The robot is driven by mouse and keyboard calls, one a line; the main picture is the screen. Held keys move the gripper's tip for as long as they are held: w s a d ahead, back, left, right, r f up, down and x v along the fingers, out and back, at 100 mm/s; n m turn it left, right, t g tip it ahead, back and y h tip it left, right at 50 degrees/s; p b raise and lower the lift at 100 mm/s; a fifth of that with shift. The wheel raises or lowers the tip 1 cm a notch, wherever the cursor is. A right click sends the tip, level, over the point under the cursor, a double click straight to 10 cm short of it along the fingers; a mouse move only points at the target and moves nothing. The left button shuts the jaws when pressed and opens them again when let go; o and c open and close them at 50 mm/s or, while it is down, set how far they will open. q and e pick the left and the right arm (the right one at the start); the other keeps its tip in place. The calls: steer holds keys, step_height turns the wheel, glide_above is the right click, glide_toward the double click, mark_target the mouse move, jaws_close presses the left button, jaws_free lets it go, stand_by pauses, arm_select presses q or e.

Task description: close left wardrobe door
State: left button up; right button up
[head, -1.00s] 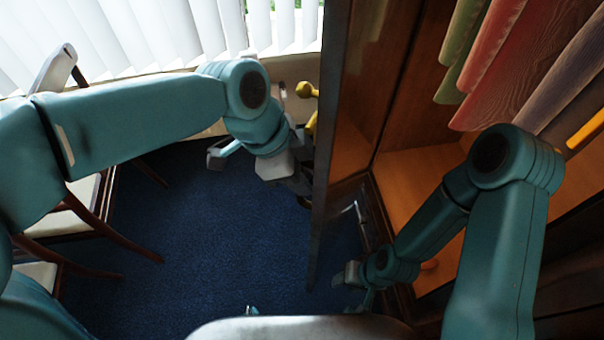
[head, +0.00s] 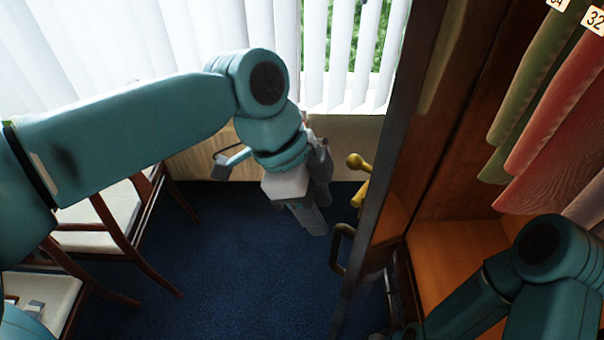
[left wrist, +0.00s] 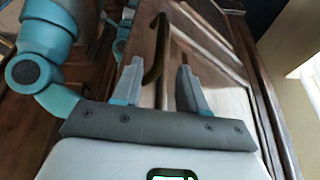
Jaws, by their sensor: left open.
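The left wardrobe door (head: 385,170) stands open and shows nearly edge-on in the head view. Its dark curved handle (head: 340,250) sticks out from the door's left side. In the left wrist view the door (left wrist: 215,75) fills the middle and its handle (left wrist: 154,50) lies beyond the fingers, between them in the picture. My left gripper (head: 314,226) is open and empty, left of the door and close to the handle, apparently not touching it. Its two fingers also show in the left wrist view (left wrist: 158,80). My right arm is at the lower right; its gripper cannot be made out.
Several garments (head: 555,120) hang inside the wardrobe on the right, above its orange-brown floor (head: 450,260). A yellow knobbed object (head: 357,163) shows behind the door. Chairs (head: 105,220) stand at left. White blinds (head: 150,40) line the back. Blue carpet (head: 240,270) is clear.

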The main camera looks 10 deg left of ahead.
arm_select(q)
steer(key=v, duration=0.6)
steer(key=shift+r+p, duration=0.25)
steer(key=shift+p, duration=0.05)
steer(key=shift+a, duration=0.1)
